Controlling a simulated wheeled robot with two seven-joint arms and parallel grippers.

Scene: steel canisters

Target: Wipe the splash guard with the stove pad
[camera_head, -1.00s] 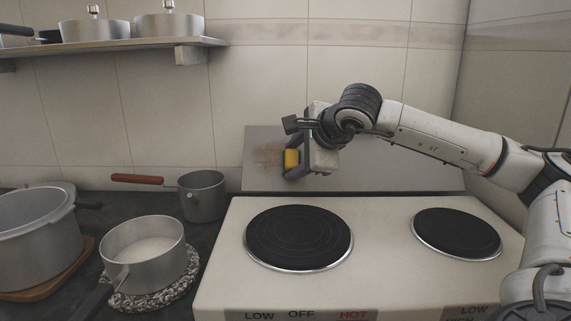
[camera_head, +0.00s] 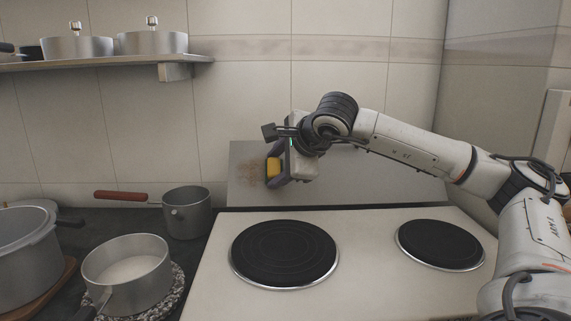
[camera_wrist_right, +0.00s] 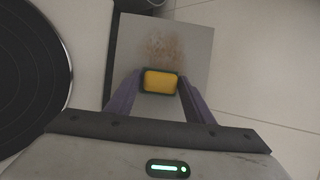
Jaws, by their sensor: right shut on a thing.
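The splash guard (camera_head: 390,180) is a grey metal panel standing behind the stove. A brownish stain (camera_head: 257,172) marks its left part; the stain also shows in the wrist view (camera_wrist_right: 166,46). My right gripper (camera_head: 275,168) is shut on the stove pad (camera_head: 273,167), yellow with a dark green edge. In the wrist view the pad (camera_wrist_right: 160,82) sits between the two purple fingers, just beside the stain. The pad is at or very near the panel; I cannot tell whether it touches. My left gripper is not in view.
The stove top has two dark burners (camera_head: 284,253) (camera_head: 440,244). Left of it stand a small pot with a red handle (camera_head: 187,212), an open saucepan (camera_head: 127,272) and a large pot (camera_head: 22,255). A shelf (camera_head: 110,62) with pots hangs above.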

